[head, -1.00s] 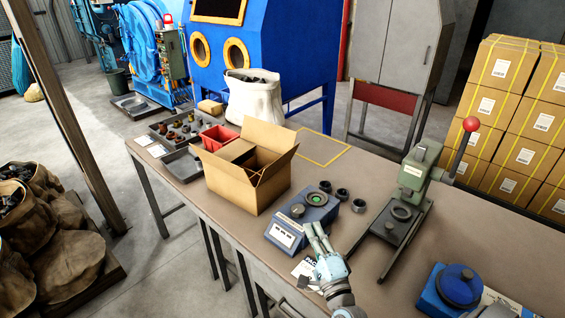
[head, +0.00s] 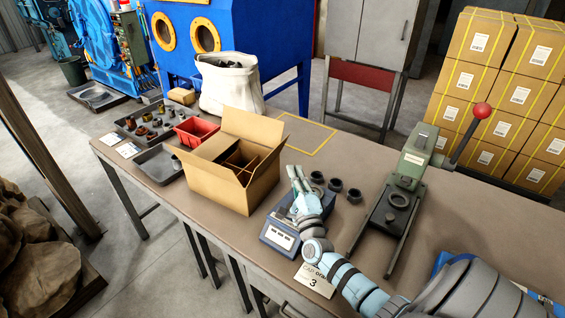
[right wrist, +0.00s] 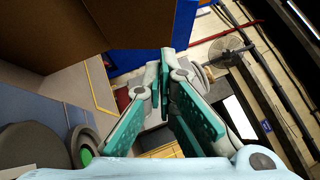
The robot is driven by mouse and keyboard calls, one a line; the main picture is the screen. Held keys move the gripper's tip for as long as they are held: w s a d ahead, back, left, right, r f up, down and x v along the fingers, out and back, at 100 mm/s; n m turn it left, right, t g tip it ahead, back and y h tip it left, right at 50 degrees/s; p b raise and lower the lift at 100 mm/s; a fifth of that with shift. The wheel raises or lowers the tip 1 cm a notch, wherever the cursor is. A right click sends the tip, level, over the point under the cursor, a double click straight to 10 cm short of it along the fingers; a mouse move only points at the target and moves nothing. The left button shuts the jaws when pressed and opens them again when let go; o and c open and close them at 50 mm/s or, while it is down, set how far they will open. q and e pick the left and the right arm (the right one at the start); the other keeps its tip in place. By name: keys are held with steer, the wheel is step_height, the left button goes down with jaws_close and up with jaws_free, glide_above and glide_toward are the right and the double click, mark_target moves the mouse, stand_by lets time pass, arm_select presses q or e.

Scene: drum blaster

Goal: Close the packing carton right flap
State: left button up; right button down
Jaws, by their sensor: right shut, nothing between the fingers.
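The brown packing carton (head: 215,188) stands open on the bench in the head view, with dividers inside. Its right flap (head: 266,172) stands up and leans outward at the carton's right side. A tall back flap (head: 252,130) is also raised. My right gripper (head: 296,172) is shut and empty, just right of the carton and apart from it, above the blue scale. In the right wrist view the closed fingers (right wrist: 165,70) show beside a brown cardboard panel (right wrist: 130,30); which panel it is, I cannot tell. My left gripper is not in view.
The blue scale (head: 279,233) lies under my right arm, with dark rings (head: 335,186) beside it. A green lever press (head: 408,170) stands to the right. A red bin (head: 196,131), a grey tray (head: 158,165) and a white sack (head: 230,85) lie left and behind.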

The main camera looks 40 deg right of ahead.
mark_target(279, 147)
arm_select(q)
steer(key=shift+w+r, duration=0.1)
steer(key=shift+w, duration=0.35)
arm_select(e)
steer(key=shift+w+a+r, duration=0.15)
steer(key=shift+w+r, duration=0.15)
steer(key=shift+w, duration=0.45)
steer(key=shift+w+a+r, duration=0.1)
steer(key=shift+w+r, duration=0.25)
steer(key=shift+w, duration=0.45)
steer(key=shift+w+a+r, duration=0.15)
steer(key=shift+w+r, duration=0.15)
steer(key=shift+w, duration=0.45)
